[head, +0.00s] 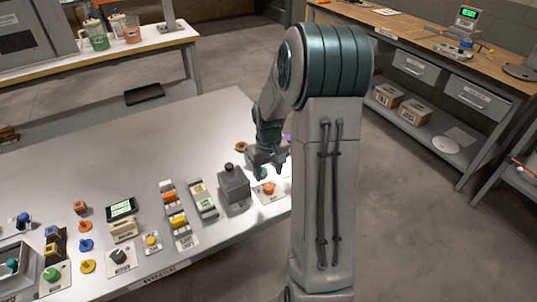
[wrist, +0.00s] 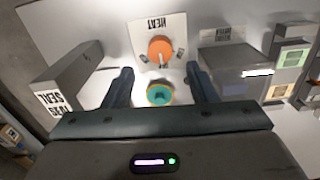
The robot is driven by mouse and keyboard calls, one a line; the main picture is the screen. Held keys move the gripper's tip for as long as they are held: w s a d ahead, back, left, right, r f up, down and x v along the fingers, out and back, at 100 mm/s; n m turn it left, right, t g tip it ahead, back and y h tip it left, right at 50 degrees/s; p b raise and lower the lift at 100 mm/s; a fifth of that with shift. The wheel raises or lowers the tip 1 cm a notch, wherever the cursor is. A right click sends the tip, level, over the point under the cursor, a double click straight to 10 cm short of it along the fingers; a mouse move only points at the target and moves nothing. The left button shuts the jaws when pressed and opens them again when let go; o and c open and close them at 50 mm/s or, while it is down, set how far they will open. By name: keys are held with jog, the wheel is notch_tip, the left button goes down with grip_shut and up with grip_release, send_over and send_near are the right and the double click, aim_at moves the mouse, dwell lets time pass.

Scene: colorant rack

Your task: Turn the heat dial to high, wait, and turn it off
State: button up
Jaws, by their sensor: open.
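The heat dial (wrist: 160,49) is an orange round knob with a white pointer mark, on a white plate (wrist: 142,28) lettered HEAT that appears upside down in the wrist view. In the head view the orange dial (head: 269,188) is at the right end of the white table, beside a grey box. My gripper (wrist: 159,68) is open, its two fingers apart and on either side below the dial, not touching it in the picture. In the head view my gripper (head: 264,167) is just behind the dial. A teal and yellow round piece (wrist: 160,94) shows between the fingers.
A grey block (wrist: 228,70) stands close right of the dial in the wrist view; a grey labelled box (wrist: 62,85) is at left. In the head view, a grey box with a dark knob (head: 233,184) and a switch panel (head: 202,200) stand left of the dial.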

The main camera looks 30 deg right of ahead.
aim_at(268, 186)
notch_tip(268, 186, up, 8)
jog(key=shift+r, duration=0.15)
dwell(0.5)
jog(key=s+a+r+t, duration=0.1)
jog(key=s+a+r, duration=0.2)
jog(key=s+a, duration=0.4)
jog(key=s+a+r+t, duration=0.2)
jog(key=s+a+r, duration=0.2)
jog(key=s+a, duration=0.3)
jog(key=s, duration=0.5)
jog(key=shift+s, duration=0.2)
jog(key=shift+d, duration=0.1)
